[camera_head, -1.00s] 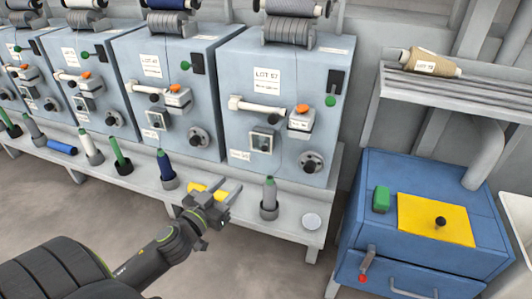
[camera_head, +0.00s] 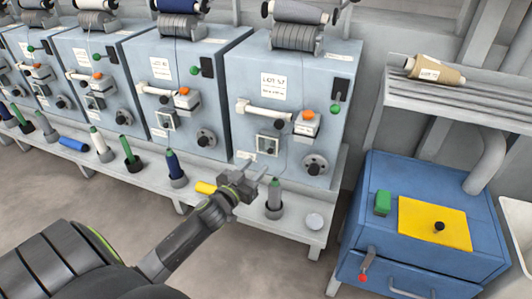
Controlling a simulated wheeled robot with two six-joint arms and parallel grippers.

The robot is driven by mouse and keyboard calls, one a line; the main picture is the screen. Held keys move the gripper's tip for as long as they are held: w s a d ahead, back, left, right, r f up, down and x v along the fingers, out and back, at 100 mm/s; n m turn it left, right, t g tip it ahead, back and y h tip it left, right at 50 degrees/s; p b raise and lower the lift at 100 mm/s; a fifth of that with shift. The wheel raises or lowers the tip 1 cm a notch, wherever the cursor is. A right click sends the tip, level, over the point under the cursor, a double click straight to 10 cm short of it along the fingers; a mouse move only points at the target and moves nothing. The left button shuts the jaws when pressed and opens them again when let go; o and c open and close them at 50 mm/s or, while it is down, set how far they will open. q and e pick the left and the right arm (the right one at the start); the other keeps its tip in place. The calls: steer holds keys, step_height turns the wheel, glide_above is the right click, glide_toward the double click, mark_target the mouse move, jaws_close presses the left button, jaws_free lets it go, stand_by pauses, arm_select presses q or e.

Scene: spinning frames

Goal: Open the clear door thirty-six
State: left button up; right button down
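Each blue-grey spinning unit has a small framed clear door on its front. The nearest unit's clear door (camera_head: 268,144) is beside a round black knob and looks shut. Another clear door (camera_head: 165,120) is on the unit to its left. The small number tags are too small to read, so I cannot tell which door is thirty-six. My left gripper (camera_head: 256,170) is open and empty, its fingers pointing up toward the nearest unit's lower front, below its clear door. It appears apart from the door. My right gripper is out of view.
A blue cabinet (camera_head: 425,185) stands at the right. Bare floor is in front.

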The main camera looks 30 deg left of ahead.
mark_target(269, 153)
arm_select(q)
steer(key=shift+w+a+p, duration=0.1)
steer(key=shift+w+p, duration=0.45)
steer(key=shift+w, duration=2.95)
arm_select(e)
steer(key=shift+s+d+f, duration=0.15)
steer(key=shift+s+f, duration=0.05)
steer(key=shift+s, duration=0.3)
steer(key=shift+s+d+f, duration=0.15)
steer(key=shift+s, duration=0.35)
arm_select(q)
steer(key=shift+c, duration=0.4)
jaws_close()
